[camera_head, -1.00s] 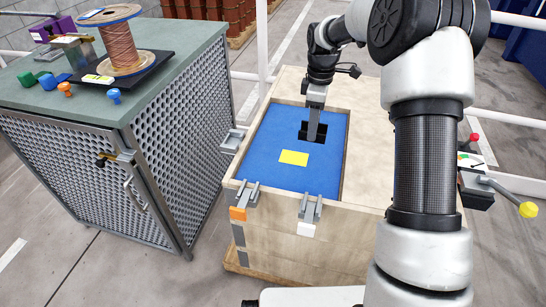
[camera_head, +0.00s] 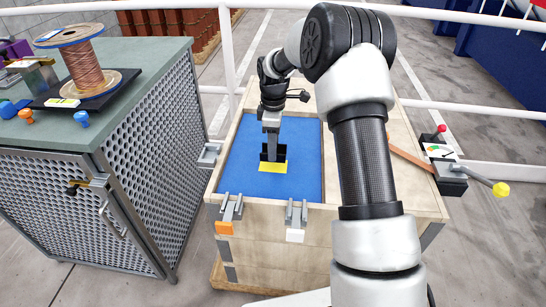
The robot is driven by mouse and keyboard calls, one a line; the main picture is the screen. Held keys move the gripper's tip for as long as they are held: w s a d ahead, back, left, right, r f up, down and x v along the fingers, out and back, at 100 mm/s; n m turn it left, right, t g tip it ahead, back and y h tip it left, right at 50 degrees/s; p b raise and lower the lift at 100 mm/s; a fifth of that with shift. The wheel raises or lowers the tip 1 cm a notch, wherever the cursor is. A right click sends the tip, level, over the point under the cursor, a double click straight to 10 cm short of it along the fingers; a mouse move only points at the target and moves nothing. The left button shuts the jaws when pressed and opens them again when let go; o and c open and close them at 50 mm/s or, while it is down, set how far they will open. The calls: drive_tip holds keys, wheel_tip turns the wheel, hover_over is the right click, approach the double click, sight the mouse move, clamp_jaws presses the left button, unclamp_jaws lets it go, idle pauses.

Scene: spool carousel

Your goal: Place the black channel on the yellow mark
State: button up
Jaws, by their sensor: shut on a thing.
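The black channel (camera_head: 281,152) is a small dark piece over the blue mat (camera_head: 244,178). My gripper (camera_head: 271,156) points down and is shut on it, with a grey finger in front of part of the channel. The yellow mark (camera_head: 272,168) is a flat patch on the mat, just in front of the channel. The channel's lower edge meets or overlaps the mark's far part in the picture. I cannot tell whether the channel touches the mat or hangs slightly above it.
The mat lies recessed in a wooden crate (camera_head: 318,222) with grey latches (camera_head: 231,207) at its front. To the left, a green-topped mesh cabinet (camera_head: 140,150) carries a copper spool (camera_head: 91,75). A lever with a yellow knob (camera_head: 500,189) sticks out at the right. The mat's front is clear.

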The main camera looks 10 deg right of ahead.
drive_tip(key=shift+f+b, duration=0.3)
drive_tip(key=shift+f, duration=1.55)
drive_tip(key=shift+f, duration=0.2)
drive_tip(key=o, duration=1)
drive_tip(key=shift+o, duration=0.2)
